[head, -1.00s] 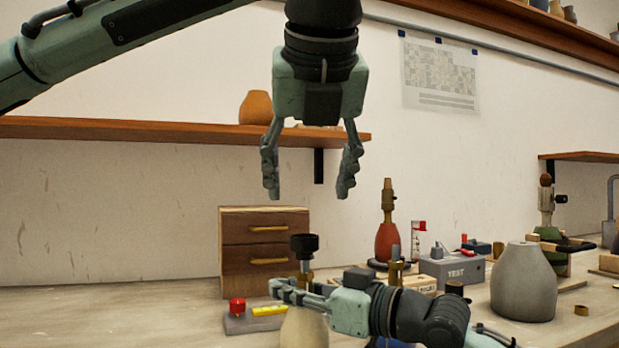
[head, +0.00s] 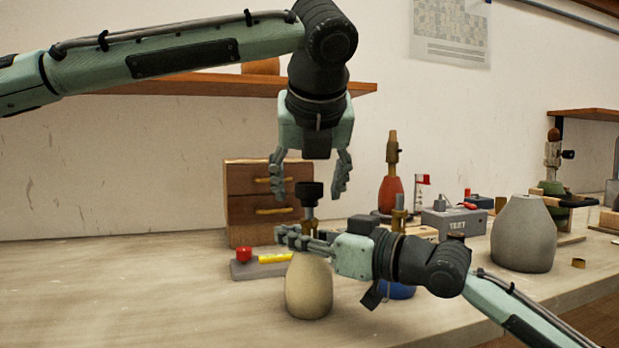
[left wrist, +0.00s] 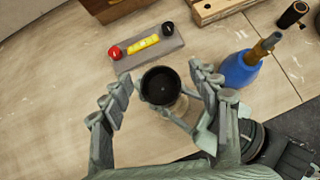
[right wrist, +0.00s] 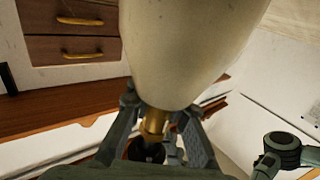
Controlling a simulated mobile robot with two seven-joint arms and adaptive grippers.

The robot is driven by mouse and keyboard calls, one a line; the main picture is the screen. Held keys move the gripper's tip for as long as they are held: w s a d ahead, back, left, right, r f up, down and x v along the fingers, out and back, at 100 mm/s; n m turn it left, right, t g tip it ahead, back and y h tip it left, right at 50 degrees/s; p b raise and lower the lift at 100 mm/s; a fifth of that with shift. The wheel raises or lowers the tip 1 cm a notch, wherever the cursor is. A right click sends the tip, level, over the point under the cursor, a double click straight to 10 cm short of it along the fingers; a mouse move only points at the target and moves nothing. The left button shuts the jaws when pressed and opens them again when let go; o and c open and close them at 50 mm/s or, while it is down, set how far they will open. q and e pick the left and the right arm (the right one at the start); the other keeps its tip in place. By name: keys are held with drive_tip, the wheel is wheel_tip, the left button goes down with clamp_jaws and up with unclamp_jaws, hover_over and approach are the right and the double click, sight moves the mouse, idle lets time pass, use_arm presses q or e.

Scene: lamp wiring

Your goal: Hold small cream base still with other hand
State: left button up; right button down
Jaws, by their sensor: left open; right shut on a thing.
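The small cream base (head: 309,288) stands upright on the workbench. It has a brass neck, with a black round cap (head: 309,192) on a stem above it. My right gripper (head: 291,238) reaches in from the right and is shut on the neck. The right wrist view shows its fingers on both sides of the brass neck (right wrist: 155,123), against the cream body (right wrist: 190,50). My left gripper (head: 308,196) points down, open and empty, with its fingers either side of the cap. In the left wrist view the cap (left wrist: 160,86) lies between the spread fingers; contact is not visible.
A grey block with a red knob and yellow strip (head: 262,265) sits behind the base. A blue base (head: 398,291) stands partly hidden behind my right arm. A red base (head: 390,194), grey test box (head: 453,220) and large grey vase (head: 523,234) stand right. The left bench is clear.

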use_arm(q)
drive_tip(key=shift+c, duration=0.4)
drive_tip(key=c, duration=1.2)
drive_tip(key=shift+o, duration=0.2)
drive_tip(key=m+h, duration=0.4)
drive_tip(key=m, duration=0.1)
drive_tip(key=shift+a+f+g, duration=0.15)
drive_tip(key=shift+a+g, duration=0.05)
drive_tip(key=shift+g, duration=0.1)
drive_tip(key=m+g+h, duration=0.1)
drive_tip(key=m+h, duration=0.1)
drive_tip(key=m, duration=0.1)
drive_tip(key=shift+m+g+h, duration=0.3)
drive_tip(key=m+g+h, duration=0.1)
drive_tip(key=m, duration=0.1)
drive_tip(key=shift+d+m, duration=0.15)
drive_tip(key=shift+m, duration=0.25)
drive_tip(key=o, duration=0.9)
drive_tip(key=shift+o, duration=0.2)
